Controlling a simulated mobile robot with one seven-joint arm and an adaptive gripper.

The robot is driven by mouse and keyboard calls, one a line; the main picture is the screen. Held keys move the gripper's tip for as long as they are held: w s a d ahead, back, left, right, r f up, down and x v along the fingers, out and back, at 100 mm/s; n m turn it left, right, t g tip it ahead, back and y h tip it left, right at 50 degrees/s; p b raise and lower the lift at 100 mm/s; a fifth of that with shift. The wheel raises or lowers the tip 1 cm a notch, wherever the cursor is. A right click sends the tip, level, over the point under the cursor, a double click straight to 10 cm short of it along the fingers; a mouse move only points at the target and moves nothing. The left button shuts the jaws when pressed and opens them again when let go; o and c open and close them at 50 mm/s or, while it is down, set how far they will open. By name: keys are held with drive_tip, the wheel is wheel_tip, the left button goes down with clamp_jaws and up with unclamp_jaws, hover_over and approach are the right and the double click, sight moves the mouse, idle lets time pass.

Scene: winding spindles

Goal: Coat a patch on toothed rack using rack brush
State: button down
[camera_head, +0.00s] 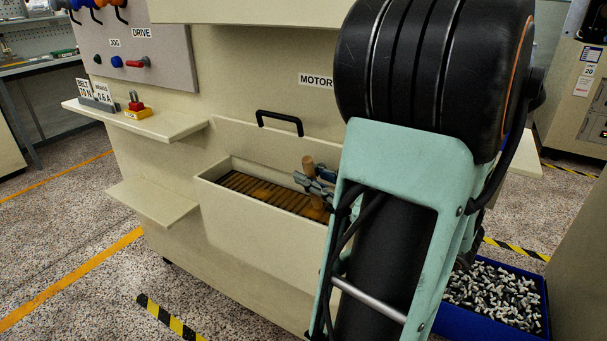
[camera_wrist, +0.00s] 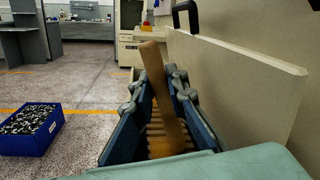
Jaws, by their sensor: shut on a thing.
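The rack brush shows as a wooden handle (camera_head: 308,163), upright and slightly tilted; it also shows in the wrist view (camera_wrist: 160,95). My gripper (camera_head: 318,183) is shut on this handle, with a finger on either side of it in the wrist view (camera_wrist: 163,100). The brush's bristle end cannot be made out. The toothed rack (camera_head: 250,190) is a row of brown ribs on the floor of an open beige bin (camera_head: 255,218). My gripper is over the right part of the rack. An orange-brown tint shows on some ribs near the middle. My arm hides the bin's right end.
The bin's front wall and its back panel with a black handle (camera_head: 279,123) flank the gripper. Two beige shelves (camera_head: 150,205) jut out at left; the upper one holds a red-and-yellow item (camera_head: 136,108). A blue crate of small parts (camera_head: 490,300) stands on the floor at right.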

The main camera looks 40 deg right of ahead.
drive_tip(key=shift+d+b+v, duration=0.15)
drive_tip(key=shift+b+v, duration=0.05)
drive_tip(key=shift+v, duration=1.15)
drive_tip(key=shift+d+b+v, duration=0.15)
drive_tip(key=shift+b+v, duration=0.05)
drive_tip(key=shift+v, duration=1.15)
drive_tip(key=shift+w+r, duration=0.1)
wheel_tip(320, 180, up, 6)
drive_tip(key=p, duration=0.5)
wheel_tip(320, 180, up, 3)
drive_tip(key=p, duration=0.3)
drive_tip(key=shift+a, duration=0.15)
